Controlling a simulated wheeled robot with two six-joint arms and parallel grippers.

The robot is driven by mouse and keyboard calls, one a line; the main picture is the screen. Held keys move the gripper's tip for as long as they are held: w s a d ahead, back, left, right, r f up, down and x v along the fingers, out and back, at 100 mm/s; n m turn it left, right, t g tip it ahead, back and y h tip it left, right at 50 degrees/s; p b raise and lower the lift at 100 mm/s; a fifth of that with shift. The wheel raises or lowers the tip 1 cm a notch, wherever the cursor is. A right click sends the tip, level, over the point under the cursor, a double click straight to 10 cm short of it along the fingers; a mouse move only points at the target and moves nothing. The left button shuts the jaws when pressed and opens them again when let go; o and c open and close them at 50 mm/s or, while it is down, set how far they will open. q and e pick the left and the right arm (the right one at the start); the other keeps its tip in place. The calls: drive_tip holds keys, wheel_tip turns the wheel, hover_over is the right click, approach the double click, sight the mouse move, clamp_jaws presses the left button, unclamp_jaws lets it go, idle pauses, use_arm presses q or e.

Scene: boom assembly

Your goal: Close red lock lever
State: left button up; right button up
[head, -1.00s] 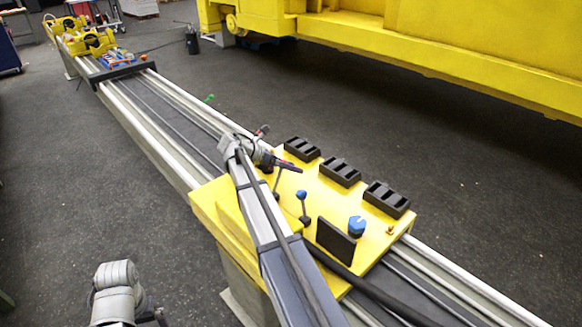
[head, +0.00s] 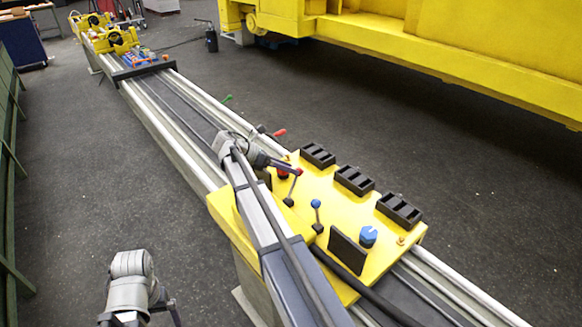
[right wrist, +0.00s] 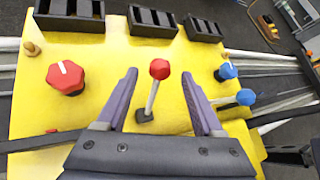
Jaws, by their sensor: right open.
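The red lock lever (right wrist: 159,69) is a grey rod with a red ball on a black base. In the right wrist view it stands between the purple-grey fingers of my right gripper (right wrist: 159,98), with clear gaps on both sides. My right gripper is open. In the head view my right gripper (head: 286,164) is at the far left part of the yellow plate (head: 330,215). The lever's red ball (head: 298,171) shows by the fingertips. My left arm is at the bottom left, and its gripper (head: 140,315) is cut off by the picture edge.
The plate also carries a red knob (right wrist: 66,76), a blue lever (head: 316,204), a blue knob (head: 368,236), a black upright plate (head: 347,251) and several black blocks (head: 354,180). Another red-tipped lever (head: 280,132) and a green one (head: 228,99) stand beyond along the rail (head: 150,105).

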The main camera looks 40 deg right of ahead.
drive_tip(key=shift+s+a+r, duration=0.1)
drive_tip(key=shift+s+r, duration=0.05)
drive_tip(key=shift+s, duration=0.05)
drive_tip(key=shift+c, duration=1.2)
drive_tip(key=s+a+r+m+t+p, duration=0.1)
drive_tip(key=m+p, duration=0.1)
drive_tip(key=s+a+r+m+t+p, duration=0.1)
drive_tip(key=m+p, duration=0.1)
drive_tip(key=s+a+r+m+t+p, duration=0.1)
drive_tip(key=s+r+m+t+p, duration=0.1)
drive_tip(key=shift+a+r, duration=0.1)
drive_tip(key=shift+a, duration=0.2)
drive_tip(key=c, duration=0.6)
drive_tip(key=s+a+r+m+t+p, duration=0.1)
drive_tip(key=m, duration=0.1)
drive_tip(key=s+a+r+m+t+y+p, duration=0.1)
drive_tip(key=a+r+m+t+p, duration=0.1)
drive_tip(key=m, duration=0.1)
drive_tip(key=s+a+r+m+t+p, duration=0.1)
drive_tip(key=a+m+p, duration=0.1)
drive_tip(key=shift+s+r+m, duration=0.15)
drive_tip(key=shift+r+m, duration=0.15)
drive_tip(key=shift+m, duration=0.1)
clamp_jaws()
drive_tip(key=w+d+f+m+b, duration=0.1)
drive_tip(key=w+d+f+b, duration=0.3)
drive_tip(key=d+f+b, duration=0.4)
drive_tip(key=shift+w+d+f+t+y, duration=0.3)
drive_tip(key=shift+d+f+t, duration=0.1)
drive_tip(key=shift+d, duration=0.1)
